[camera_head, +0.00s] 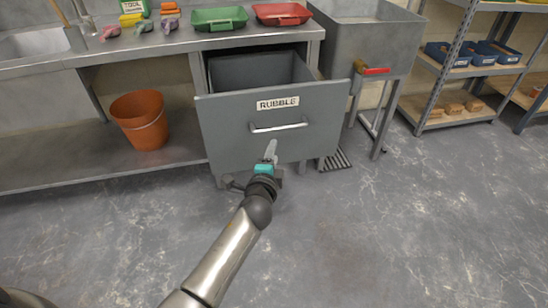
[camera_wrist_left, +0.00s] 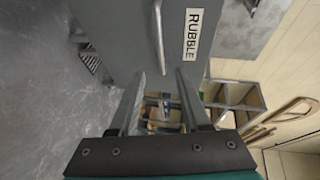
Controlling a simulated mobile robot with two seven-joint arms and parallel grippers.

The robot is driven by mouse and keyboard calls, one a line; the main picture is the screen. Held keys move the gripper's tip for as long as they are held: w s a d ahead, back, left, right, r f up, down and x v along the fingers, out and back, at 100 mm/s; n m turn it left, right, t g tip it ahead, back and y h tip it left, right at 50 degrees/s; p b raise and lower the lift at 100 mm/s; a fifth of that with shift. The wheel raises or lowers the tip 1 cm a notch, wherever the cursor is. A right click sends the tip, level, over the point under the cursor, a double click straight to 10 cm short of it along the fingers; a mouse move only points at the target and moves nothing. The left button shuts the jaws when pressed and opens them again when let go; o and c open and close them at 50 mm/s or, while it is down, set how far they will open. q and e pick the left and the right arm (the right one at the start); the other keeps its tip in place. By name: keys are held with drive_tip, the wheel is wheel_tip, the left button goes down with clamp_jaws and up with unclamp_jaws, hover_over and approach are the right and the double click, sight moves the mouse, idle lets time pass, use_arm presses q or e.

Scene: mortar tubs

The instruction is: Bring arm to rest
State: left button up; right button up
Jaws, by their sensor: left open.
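My left gripper (camera_head: 270,150) is in front of the grey drawer (camera_head: 225,130) labelled RUBBLE, a little below its bar handle (camera_head: 278,127). The drawer is pulled out from under the bench and its inside shows from above. In the left wrist view my left gripper (camera_wrist_left: 162,85) has its two fingers apart with nothing between them. The drawer front (camera_wrist_left: 115,30) and the handle (camera_wrist_left: 159,35) lie beyond the fingertips in that view. My right gripper is in neither view.
An orange bucket (camera_head: 140,120) stands on the lower shelf at left. Green (camera_head: 220,19) and red (camera_head: 282,14) trays are on the bench. A metal sink (camera_head: 368,40) with a red-handled valve (camera_head: 374,70) stands right of the drawer. The floor in front is clear.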

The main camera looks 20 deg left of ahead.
use_arm(q)
drive_tip(key=shift+f, duration=0.1)
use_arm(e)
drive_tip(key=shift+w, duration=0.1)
use_arm(q)
drive_tip(key=s+f+n+g+h+p, duration=0.1)
drive_tip(key=s+f+n+g+p, duration=0.2)
drive_tip(key=s+f, duration=0.7)
drive_tip(key=s+f+n+g+h+p, duration=0.1)
drive_tip(key=s+f+n+g, duration=0.25)
drive_tip(key=s+f, duration=0.7)
drive_tip(key=s+a+f+n+g+p, duration=0.1)
drive_tip(key=s+f, duration=0.4)
drive_tip(key=s, duration=0.7)
drive_tip(key=s+a+f+n+g+p, duration=0.2)
drive_tip(key=s+f+n+g, duration=0.3)
drive_tip(key=s, duration=0.7)
drive_tip(key=shift+a+f+g, duration=0.35)
drive_tip(key=shift+a+f, duration=0.2)
drive_tip(key=shift+f, duration=0.25)
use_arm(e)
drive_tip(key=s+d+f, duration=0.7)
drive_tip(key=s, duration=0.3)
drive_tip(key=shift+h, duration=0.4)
